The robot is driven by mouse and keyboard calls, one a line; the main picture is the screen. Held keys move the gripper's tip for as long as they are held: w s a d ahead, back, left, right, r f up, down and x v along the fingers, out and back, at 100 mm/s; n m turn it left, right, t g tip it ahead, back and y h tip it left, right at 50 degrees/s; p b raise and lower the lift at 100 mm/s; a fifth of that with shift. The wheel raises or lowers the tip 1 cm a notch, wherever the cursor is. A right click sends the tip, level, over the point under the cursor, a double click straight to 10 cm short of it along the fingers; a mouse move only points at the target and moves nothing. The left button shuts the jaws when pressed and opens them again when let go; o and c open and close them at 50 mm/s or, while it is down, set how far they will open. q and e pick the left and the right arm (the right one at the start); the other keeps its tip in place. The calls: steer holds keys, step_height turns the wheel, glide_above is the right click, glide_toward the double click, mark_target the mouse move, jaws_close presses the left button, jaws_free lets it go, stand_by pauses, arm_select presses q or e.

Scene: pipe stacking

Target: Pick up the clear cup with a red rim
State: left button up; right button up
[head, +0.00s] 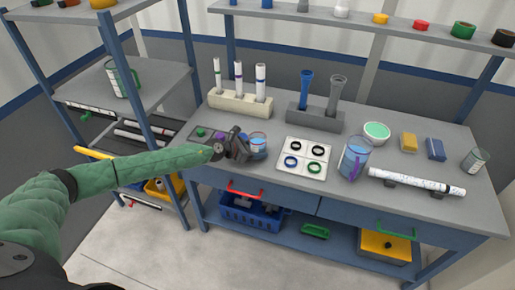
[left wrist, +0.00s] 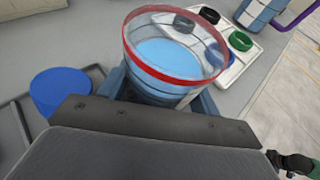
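The clear cup with a red rim (left wrist: 172,55) stands upright on the workbench and has blue in its lower part. In the head view the cup (head: 258,146) is just right of my left gripper (head: 240,146). In the left wrist view, the blue-grey fingers of my left gripper (left wrist: 162,98) lie on both sides of the cup. Their tips are hidden behind it, so I cannot tell whether they press on it. A small dark part with green at the lower right edge looks like my right gripper (left wrist: 293,162); its fingers are too small to judge.
A white tray with rings (head: 305,158) lies right of the cup, and a blue-filled jug (head: 354,158) stands further right. A dark tray with coloured discs (head: 203,131) is on the left. Tube racks (head: 240,104) stand behind. Bare bench lies between the tray and the racks.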

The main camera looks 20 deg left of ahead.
arm_select(q)
steer(key=shift+r, duration=0.1)
steer(key=shift+c, duration=1.4)
steer(key=shift+r, duration=0.2)
